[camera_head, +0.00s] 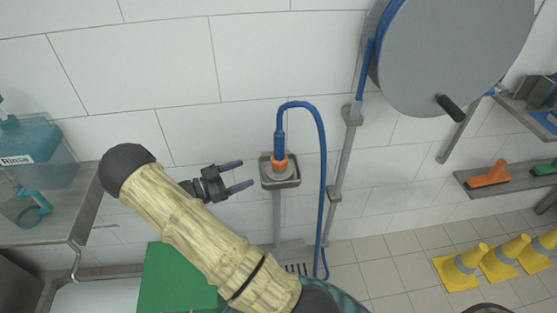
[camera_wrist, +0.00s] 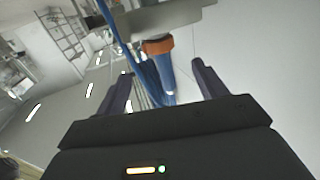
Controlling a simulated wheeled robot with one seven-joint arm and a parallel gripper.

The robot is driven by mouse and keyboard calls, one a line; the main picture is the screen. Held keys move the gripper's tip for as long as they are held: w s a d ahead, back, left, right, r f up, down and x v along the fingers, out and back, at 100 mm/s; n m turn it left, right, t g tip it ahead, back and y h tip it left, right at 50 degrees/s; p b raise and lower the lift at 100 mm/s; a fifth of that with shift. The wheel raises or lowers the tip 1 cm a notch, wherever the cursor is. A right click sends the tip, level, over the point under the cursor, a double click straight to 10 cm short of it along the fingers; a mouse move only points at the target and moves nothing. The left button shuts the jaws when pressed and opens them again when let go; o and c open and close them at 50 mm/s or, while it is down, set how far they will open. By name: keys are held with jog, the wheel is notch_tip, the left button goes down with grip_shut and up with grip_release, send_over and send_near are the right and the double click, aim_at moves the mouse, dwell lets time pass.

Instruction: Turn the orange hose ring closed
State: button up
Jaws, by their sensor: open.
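The orange hose ring (camera_head: 280,162) sits at the foot of an upright blue hose nozzle (camera_head: 280,146), above a small grey bracket (camera_head: 288,182) on a post. In the wrist view the orange ring (camera_wrist: 158,46) shows between and beyond my fingers, with the blue nozzle (camera_wrist: 166,75) beside it. My gripper (camera_head: 238,176) is open and empty, just left of the bracket, with its fingers pointing toward it. The fingers (camera_wrist: 160,82) are apart from the ring and not touching it. Whether the ring is turned open or closed cannot be told.
A blue hose (camera_head: 323,170) loops down right of the bracket beside a grey pipe (camera_head: 341,165). A large grey reel (camera_head: 450,50) hangs upper right. A shelf with a Rinse bottle (camera_head: 35,150) is at left. Yellow cones (camera_head: 460,268) stand at lower right. A green box (camera_head: 175,280) is below my arm.

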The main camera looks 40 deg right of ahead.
aim_at(272, 163)
jog(key=x, duration=1.3)
jog(key=shift+d+p, duration=0.2)
jog(key=shift+p, duration=0.2)
jog(key=c, duration=1)
jog(key=shift+f, duration=0.1)
